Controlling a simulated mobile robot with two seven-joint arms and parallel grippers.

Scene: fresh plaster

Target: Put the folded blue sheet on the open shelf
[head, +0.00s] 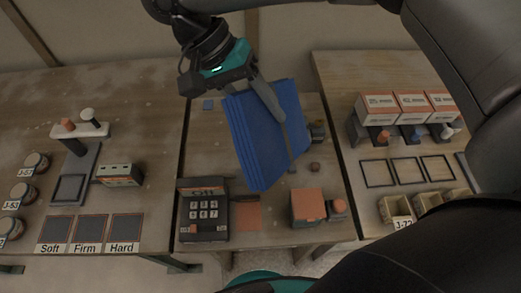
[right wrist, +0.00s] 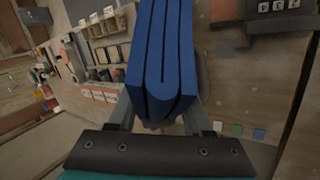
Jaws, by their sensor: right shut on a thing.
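The folded blue sheet (head: 262,139) is a thick layered bundle, held tilted above the middle table in the head view. My right gripper (head: 268,100) is shut on it, one finger lying across its near face. In the right wrist view the sheet (right wrist: 162,60) shows its rounded folds end-on between the fingers of my right gripper (right wrist: 163,110). The sheet hides part of the table behind it. I cannot make out the open shelf in either view. My left gripper is not in view.
A dark keypad device (head: 203,210) and an orange-topped box (head: 307,207) stand on the middle table. The right table holds several white-and-orange boxes (head: 413,104) and dark frames (head: 407,171). The left table has Soft, Firm and Hard pads (head: 89,229) and round jars (head: 22,193).

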